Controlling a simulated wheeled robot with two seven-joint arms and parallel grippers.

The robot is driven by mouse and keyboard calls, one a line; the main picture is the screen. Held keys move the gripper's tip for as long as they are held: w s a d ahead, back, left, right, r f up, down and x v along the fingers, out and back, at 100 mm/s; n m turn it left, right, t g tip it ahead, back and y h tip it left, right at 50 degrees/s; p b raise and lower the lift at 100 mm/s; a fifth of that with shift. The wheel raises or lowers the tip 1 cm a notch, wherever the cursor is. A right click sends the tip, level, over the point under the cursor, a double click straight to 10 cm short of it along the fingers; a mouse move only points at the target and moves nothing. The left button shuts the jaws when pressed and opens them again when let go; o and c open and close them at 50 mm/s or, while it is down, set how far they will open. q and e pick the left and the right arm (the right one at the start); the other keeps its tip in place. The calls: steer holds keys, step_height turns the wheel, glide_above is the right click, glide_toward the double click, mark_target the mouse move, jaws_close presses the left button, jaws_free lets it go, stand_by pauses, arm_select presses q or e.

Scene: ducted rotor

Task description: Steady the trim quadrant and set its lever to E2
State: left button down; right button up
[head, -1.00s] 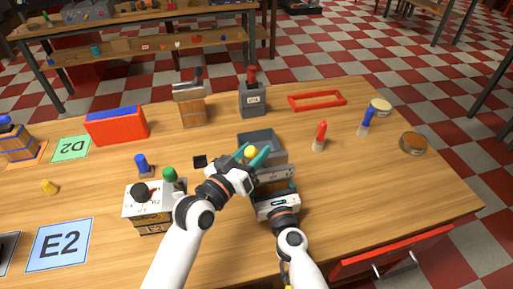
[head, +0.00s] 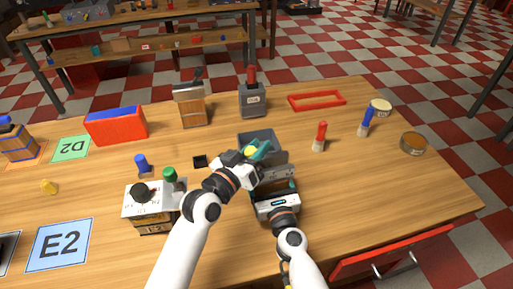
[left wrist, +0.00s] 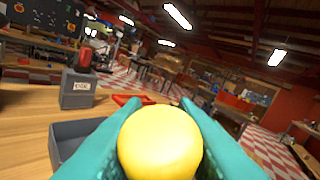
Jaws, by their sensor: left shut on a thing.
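The trim quadrant (head: 284,173) shows only in part, as a grey body with a pale marked face behind my right gripper. A yellow ball knob (head: 249,152), apparently on its lever, is between my left fingers. It also fills the middle of the left wrist view (left wrist: 160,142). My left gripper (head: 259,151) is shut on this knob, one teal finger on each side. The lever's shaft and setting are hidden. My right gripper (head: 284,188) is low at the quadrant's front. One teal fingertip shows, and its grip is hidden.
A grey open bin (head: 262,137) stands just behind the quadrant. A switch box with black and green knobs (head: 152,199) is to the left. An E2 card (head: 59,245) lies at the front left. Red (head: 320,136) and blue (head: 366,122) handles stand to the right.

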arm_select(q)
steer(key=shift+w+d+r+m+g+y, duration=0.2)
steer(key=shift+d+m+g+y, duration=0.2)
steer(key=shift+d+m+g, duration=0.2)
steer(key=shift+w+d+r+m+g+y, duration=0.15)
steer(key=shift+d+m+g+y, duration=0.3)
steer(key=shift+d, duration=0.2)
steer(key=shift+w+d+f+m+g+y, duration=0.1)
steer(key=shift+w+d+m+g+y, duration=0.15)
steer(key=shift+d+m+g+y, duration=0.4)
steer(key=shift+d, duration=0.1)
steer(key=c, duration=1.1)
jaws_free()
steer(key=shift+c, duration=0.2)
steer(key=v, duration=1.2)
